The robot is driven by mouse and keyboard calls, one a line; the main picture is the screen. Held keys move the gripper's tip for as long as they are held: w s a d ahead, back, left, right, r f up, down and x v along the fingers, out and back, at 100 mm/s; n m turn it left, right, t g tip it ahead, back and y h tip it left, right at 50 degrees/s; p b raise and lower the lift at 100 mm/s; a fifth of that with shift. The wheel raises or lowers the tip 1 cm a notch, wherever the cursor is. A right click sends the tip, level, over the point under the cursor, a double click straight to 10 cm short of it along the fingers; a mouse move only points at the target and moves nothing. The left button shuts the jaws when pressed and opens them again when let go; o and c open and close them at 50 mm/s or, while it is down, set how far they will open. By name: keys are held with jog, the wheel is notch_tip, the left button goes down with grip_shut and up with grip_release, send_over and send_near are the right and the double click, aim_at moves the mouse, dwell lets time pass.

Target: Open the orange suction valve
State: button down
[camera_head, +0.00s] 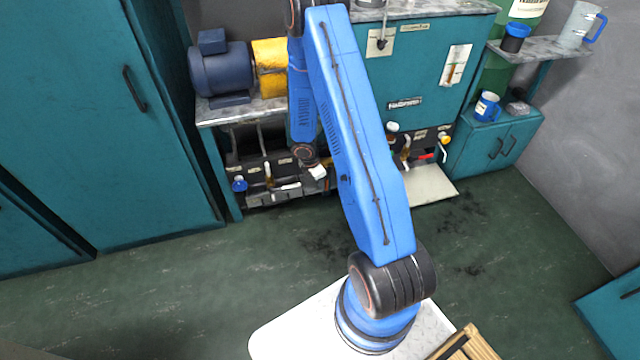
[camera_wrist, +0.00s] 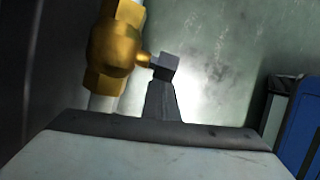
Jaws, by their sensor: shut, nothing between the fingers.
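A brass valve body (camera_wrist: 116,47) on a pale pipe fills the upper left of the wrist view, with a short stem pointing right. My gripper (camera_wrist: 164,72) is shut and empty, its fingertips at or very near the end of that stem; I cannot tell if they touch.
The teal hydraulic unit (camera_head: 415,62) stands behind my arm, with a blue motor (camera_head: 220,72) at left. A red-handled fitting (camera_head: 426,156) is at right. Teal cabinets (camera_head: 85,110) stand at left. The green floor in front is mostly clear.

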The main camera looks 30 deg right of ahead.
aim_at(326, 182)
jog(key=shift+s+d+f+h, duration=0.1)
jog(key=shift+d+f+h, duration=0.1)
jog(key=shift+h, duration=0.3)
jog(key=h, duration=0.1)
jog(key=d+g+h, duration=0.1)
jog(key=shift+s+f+h, duration=0.15)
jog(key=shift+f+h, duration=0.05)
jog(key=shift+h, duration=0.1)
jog(key=d+h, duration=0.1)
jog(key=d+g+h, duration=0.1)
jog(key=h, duration=0.1)
jog(key=shift+s+h, duration=0.3)
jog(key=shift+s+d+r+g+h, duration=0.2)
jog(key=shift+d+r+h, duration=0.1)
jog(key=shift+d+h, duration=0.4)
jog(key=shift+s+d+r+g+h, duration=0.2)
jog(key=shift+d+r+h, duration=0.25)
jog(key=shift+h, duration=0.4)
jog(key=shift+s+d+r+g+h, duration=0.1)
jog(key=shift+d+r+g+h, duration=0.1)
jog(key=shift+d+h, duration=0.5)
jog(key=shift+a, duration=0.1)
